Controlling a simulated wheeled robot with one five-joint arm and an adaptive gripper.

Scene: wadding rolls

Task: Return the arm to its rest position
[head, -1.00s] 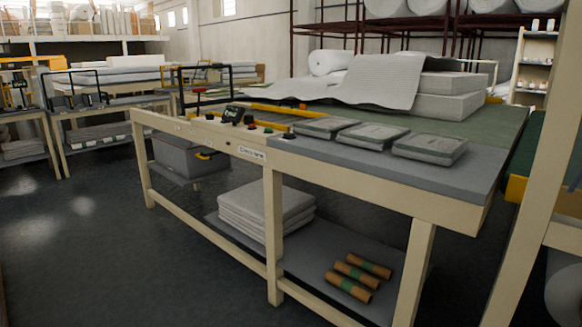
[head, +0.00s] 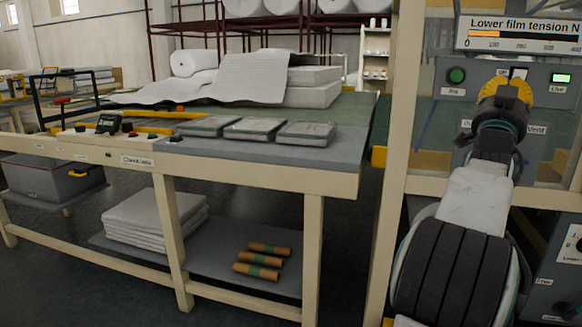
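My arm fills the lower right of the head view, reaching up and away toward a grey-green control panel (head: 548,107). My gripper (head: 500,112) is at its far end, in front of a yellow ribbed part (head: 512,86) on the panel. It overlaps the lower edge of that part in the picture; I cannot tell whether they touch. The fingers are too small and too hidden by the wrist to show whether they are open or shut.
The panel carries a green button (head: 456,75) and a "Lower film tension" display (head: 522,32). A cream post (head: 392,150) stands left of my arm. A workbench (head: 335,183) bears several wrapped flat packs and white wadding. Dark floor lies in front.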

